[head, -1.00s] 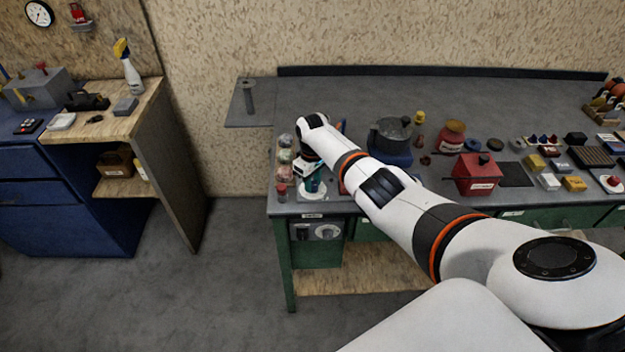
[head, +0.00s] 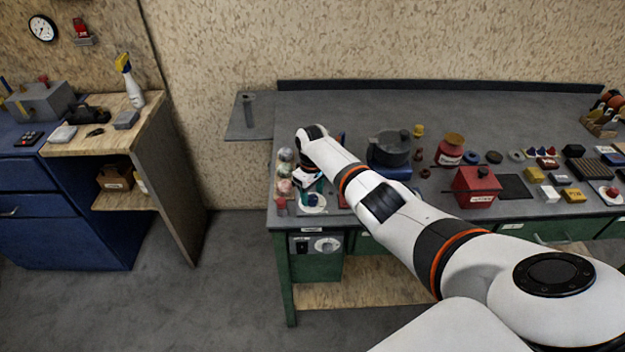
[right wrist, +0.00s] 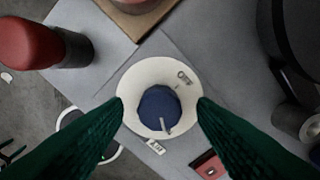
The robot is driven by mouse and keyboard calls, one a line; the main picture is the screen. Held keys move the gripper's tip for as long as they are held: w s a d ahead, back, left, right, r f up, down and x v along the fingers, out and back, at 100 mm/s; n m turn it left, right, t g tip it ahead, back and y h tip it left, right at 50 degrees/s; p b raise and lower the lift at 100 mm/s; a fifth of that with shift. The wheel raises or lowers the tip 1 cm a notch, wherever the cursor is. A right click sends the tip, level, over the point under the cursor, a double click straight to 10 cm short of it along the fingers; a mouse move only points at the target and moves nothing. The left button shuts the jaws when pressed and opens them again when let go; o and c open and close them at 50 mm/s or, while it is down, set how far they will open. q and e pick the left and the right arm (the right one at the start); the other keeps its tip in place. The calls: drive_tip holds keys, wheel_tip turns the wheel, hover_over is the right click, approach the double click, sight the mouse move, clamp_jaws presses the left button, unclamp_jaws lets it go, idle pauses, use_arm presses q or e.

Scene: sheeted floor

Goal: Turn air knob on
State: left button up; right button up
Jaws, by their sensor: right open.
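The air knob (right wrist: 157,103) is a round blue knob with a small pale pointer on its lower edge, set on a white round dial (right wrist: 134,84). The dial has an "OFF" mark at its upper right; an "AIR" label (right wrist: 156,147) lies below it. In the head view the knob (head: 313,200) is at the left front corner of the green workbench (head: 345,110). My right gripper (right wrist: 160,101) is open, its dark green fingers on either side of the dial. I cannot tell whether they touch it. It also shows in the head view (head: 312,190). My left gripper is not in view.
A red cylinder-shaped part (right wrist: 30,45) stands close beside the dial at upper left in the wrist view. A dark round pot (head: 390,148) and a red box (head: 477,187) stand to the right on the bench.

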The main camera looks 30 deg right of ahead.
sight(312, 197)
wheel_tip(312, 197, up, 11)
drive_tip(key=b, duration=0.1)
drive_tip(key=shift+r, duration=0.15)
idle(0.5)
